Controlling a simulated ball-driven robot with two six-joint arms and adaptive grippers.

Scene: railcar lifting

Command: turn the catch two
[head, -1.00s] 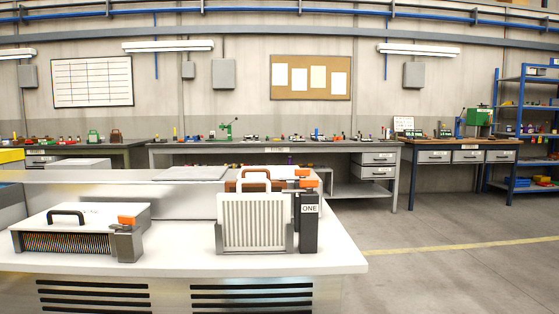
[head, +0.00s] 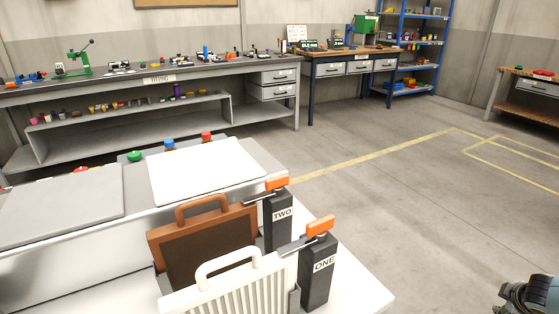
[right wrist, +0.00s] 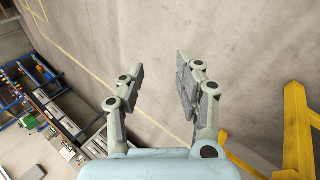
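Catch two is an orange-topped lever (head: 277,183) on a dark post labelled TWO (head: 281,222). Its metal bar points left, toward the brown panel with a handle (head: 205,245). In front of it stands a second dark post labelled ONE (head: 318,275), with its own orange-topped lever (head: 320,226) and a bar reaching over the white ribbed panel (head: 230,288). My right gripper (right wrist: 160,82) is open and empty in the right wrist view, above bare floor. A part of it shows at the lower right of the head view (head: 528,298), far from both posts. My left gripper is not in view.
The panels and posts stand on a white worktop (head: 362,292). Behind are a grey lid (head: 62,207), a white lid (head: 205,170) and coloured buttons. Open floor lies to the right. The right wrist view shows a yellow frame (right wrist: 297,130) at right.

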